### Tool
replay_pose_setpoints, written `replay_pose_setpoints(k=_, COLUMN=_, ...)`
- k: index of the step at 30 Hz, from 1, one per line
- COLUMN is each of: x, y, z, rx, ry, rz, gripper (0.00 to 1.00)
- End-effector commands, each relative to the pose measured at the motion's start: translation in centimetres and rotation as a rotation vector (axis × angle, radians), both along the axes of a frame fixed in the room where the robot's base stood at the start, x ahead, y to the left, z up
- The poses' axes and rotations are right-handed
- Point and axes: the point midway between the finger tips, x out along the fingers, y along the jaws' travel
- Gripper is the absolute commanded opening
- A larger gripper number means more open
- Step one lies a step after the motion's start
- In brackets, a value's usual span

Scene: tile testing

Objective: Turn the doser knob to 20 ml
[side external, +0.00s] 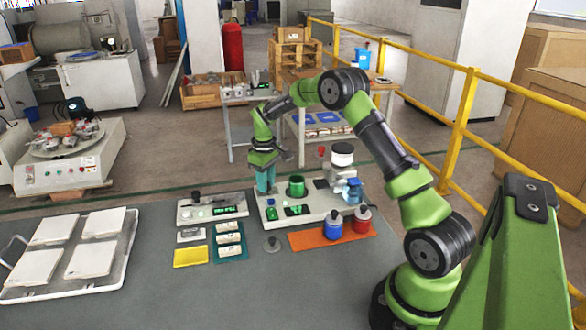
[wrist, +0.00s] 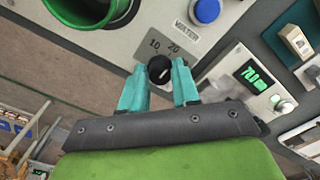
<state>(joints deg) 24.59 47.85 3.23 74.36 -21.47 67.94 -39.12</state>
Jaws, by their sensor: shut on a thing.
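The doser knob (wrist: 159,69) is a small black knob with a short white mark, beside the printed numbers 10 and 20 on a grey plate (wrist: 181,40) in the wrist view. Which number the mark points to I cannot tell. My gripper (wrist: 160,84) has its two teal fingers on either side of the knob, shut on it. In the side view my gripper (side external: 266,187) points down at the left end of the white doser base (side external: 328,207), and the knob is hidden there. A blue button (wrist: 207,11) by the WATER label and a green cup (side external: 296,186) are on the doser.
A white device with a green display (side external: 213,210) stands close left of the doser. A tray (side external: 126,262) of pale tiles lies far left.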

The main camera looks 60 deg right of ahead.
Motion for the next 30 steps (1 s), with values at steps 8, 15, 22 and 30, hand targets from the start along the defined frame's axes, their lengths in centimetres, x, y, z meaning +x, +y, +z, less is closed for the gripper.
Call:
replay_pose_setpoints(k=8, x=0.03, y=0.01, z=0.12, rx=0.0, ry=-0.001, rz=0.008, gripper=0.0)
replay_pose_setpoints(k=15, x=0.03, y=0.01, z=0.12, rx=0.0, ry=-0.002, rz=0.007, gripper=0.43)
replay_pose_setpoints(k=22, x=0.02, y=0.01, z=0.06, rx=0.0, ry=-0.001, rz=0.007, gripper=0.56)
replay_pose_setpoints(k=30, x=0.06, y=-0.02, z=1.03, rx=-0.001, ry=-0.002, rz=0.007, gripper=0.56)
